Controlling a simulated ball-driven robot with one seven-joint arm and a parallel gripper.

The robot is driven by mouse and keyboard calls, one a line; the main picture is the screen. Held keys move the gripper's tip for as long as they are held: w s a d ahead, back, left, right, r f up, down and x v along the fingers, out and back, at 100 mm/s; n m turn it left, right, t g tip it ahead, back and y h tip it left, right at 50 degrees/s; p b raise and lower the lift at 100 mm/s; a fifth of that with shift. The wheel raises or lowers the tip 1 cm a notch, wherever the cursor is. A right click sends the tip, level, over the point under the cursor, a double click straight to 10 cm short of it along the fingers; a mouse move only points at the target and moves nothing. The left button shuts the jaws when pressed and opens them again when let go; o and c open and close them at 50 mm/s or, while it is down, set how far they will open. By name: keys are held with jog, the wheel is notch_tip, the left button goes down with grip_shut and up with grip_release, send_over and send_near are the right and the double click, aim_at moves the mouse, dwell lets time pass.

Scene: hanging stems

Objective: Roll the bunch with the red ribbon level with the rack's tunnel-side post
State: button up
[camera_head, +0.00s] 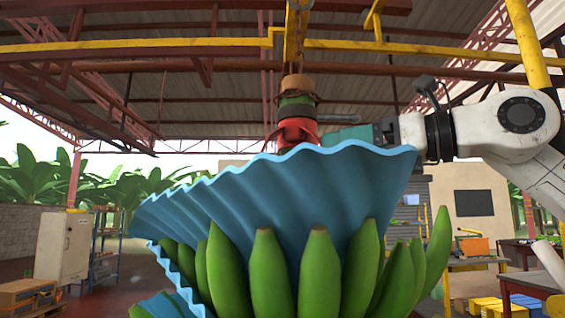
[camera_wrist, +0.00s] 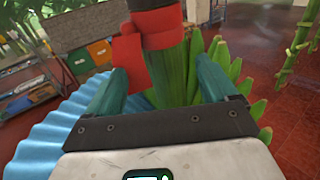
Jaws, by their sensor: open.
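The banana bunch (camera_head: 270,265) hangs close in front of me, with green fruit below a blue wavy sheet (camera_head: 290,195). The red ribbon (camera_head: 297,132) is tied around its stem, just under the hanger; it also shows in the wrist view (camera_wrist: 155,28). My gripper (camera_head: 350,136) reaches in from the right at stem height. In the wrist view my gripper (camera_wrist: 160,78) is open, with one teal finger on each side of the green stem (camera_wrist: 173,75). I cannot tell whether the fingers touch it. I cannot tell which post is the rack's tunnel-side post.
A yellow overhead rail (camera_head: 400,47) crosses above the bunch. A yellow post (camera_head: 527,45) stands at the upper right, behind my arm. A pale cabinet (camera_head: 62,246) and shelves (camera_head: 104,245) stand far left. Tables (camera_head: 530,285) stand at right. Other green stems (camera_wrist: 295,45) hang in the wrist view.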

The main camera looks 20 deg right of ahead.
aim_at(290, 157)
jog(key=shift+w+a, duration=0.2)
jog(key=shift+w, duration=0.3)
jog(key=x, duration=1)
jog(key=shift+a+p, duration=0.1)
jog(key=shift+p, duration=0.3)
jog(key=shift+c, duration=0.5)
jog(key=c, duration=1.3)
